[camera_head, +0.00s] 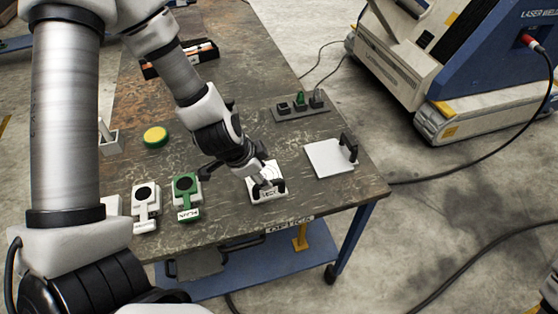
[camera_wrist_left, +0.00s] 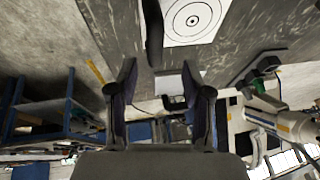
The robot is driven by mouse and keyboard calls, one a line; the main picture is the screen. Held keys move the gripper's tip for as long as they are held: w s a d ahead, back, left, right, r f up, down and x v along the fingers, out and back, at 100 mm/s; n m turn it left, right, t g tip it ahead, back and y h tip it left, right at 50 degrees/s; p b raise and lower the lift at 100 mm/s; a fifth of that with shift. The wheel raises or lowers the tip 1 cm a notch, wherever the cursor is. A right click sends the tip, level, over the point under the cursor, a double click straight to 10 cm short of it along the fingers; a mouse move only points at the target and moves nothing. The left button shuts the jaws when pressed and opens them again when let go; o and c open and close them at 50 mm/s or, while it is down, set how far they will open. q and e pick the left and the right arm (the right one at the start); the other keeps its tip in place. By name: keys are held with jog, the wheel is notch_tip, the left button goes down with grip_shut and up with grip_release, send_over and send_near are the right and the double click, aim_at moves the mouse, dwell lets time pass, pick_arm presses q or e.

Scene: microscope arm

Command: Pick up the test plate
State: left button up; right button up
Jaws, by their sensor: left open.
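A white plate printed with concentric black rings (camera_head: 254,194), which looks like the test plate, lies near the table's front edge. It shows at the top of the left wrist view (camera_wrist_left: 185,20), with a black upright piece beside it. A second, plain white plate with a black handle (camera_head: 325,160) lies to its right; it also appears small between my fingers in the left wrist view (camera_wrist_left: 169,84). My left gripper (camera_head: 267,185) is open and empty over the ringed plate, partly hiding it. Whether a finger touches it I cannot tell. My right gripper is out of view.
A green device (camera_head: 186,190) and a white device (camera_head: 146,200) stand left of the ringed plate. A yellow button (camera_head: 156,136) and a dark block with small parts (camera_head: 301,110) are farther back. A blue and white machine (camera_head: 455,70) stands beyond the table.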

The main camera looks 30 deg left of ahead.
aim_at(265, 198)
pick_arm(q)
jog(key=f+b, duration=0.2)
jog(key=f, duration=0.1)
jog(key=shift+d, duration=0.35)
jog(key=x, duration=0.2)
jog(key=b+x, duration=0.1)
jog(key=x, duration=0.1)
jog(key=shift+w+a+r, duration=0.1)
jog(key=shift+w+r, duration=0.05)
jog(key=shift+w, duration=0.25)
jog(key=shift+s+r, duration=0.1)
jog(key=shift+r, duration=0.05)
jog(key=shift+s+r, duration=0.1)
jog(key=shift+s, duration=0.05)
jog(key=c, duration=0.5)
grip_shut()
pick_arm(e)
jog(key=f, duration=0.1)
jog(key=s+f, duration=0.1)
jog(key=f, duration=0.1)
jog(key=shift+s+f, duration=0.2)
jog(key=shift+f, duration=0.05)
